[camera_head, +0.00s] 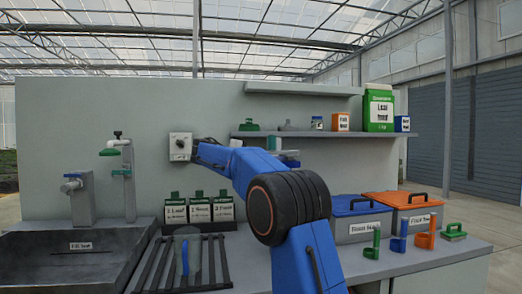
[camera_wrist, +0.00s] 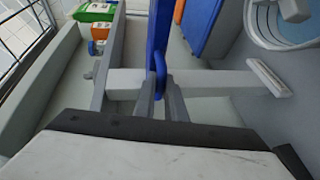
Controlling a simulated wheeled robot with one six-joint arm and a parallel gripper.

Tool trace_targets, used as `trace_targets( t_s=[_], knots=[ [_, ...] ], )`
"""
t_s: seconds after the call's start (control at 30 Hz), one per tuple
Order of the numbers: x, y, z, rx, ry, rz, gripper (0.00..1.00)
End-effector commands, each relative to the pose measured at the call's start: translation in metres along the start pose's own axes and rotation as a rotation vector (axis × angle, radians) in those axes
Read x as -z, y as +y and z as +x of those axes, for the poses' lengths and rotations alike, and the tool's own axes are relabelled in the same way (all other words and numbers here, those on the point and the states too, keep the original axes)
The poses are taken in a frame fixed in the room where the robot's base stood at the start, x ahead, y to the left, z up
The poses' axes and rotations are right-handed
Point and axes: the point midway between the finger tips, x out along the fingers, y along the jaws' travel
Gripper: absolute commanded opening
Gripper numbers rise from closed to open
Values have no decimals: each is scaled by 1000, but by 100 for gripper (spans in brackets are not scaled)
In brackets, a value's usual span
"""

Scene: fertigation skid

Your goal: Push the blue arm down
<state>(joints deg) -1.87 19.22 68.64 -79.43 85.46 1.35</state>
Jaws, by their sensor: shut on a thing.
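In the wrist view the fingertips of my gripper (camera_wrist: 163,102) are together on a blue rounded arm (camera_wrist: 159,63). The blue arm stands over a light grey beam (camera_wrist: 215,82) that crosses the picture. A longer blue strip (camera_wrist: 157,22) shows just beyond it; I cannot tell whether it is part of the same piece. In the head view my own blue arm covers the gripper and the place it holds.
Crates with blue (camera_head: 355,205) and orange (camera_head: 402,199) lids stand right on the counter, behind small coloured handles. A shelf (camera_head: 335,134) holds packages. A wall box (camera_head: 180,147) is left of my arm.

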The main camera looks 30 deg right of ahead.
Motion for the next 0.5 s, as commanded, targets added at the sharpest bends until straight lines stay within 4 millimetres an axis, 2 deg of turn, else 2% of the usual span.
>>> trace_targets(
  t_s=[0.03,0.2,0.33,0.5],
  knots=[
    [-2,-15,2,1,-1,-6,0],
    [-4,-56,10,2,0,-5,0],
    [-6,-80,14,2,-1,-4,0],
    [-8,-98,18,1,-1,-2,0]
  ],
)
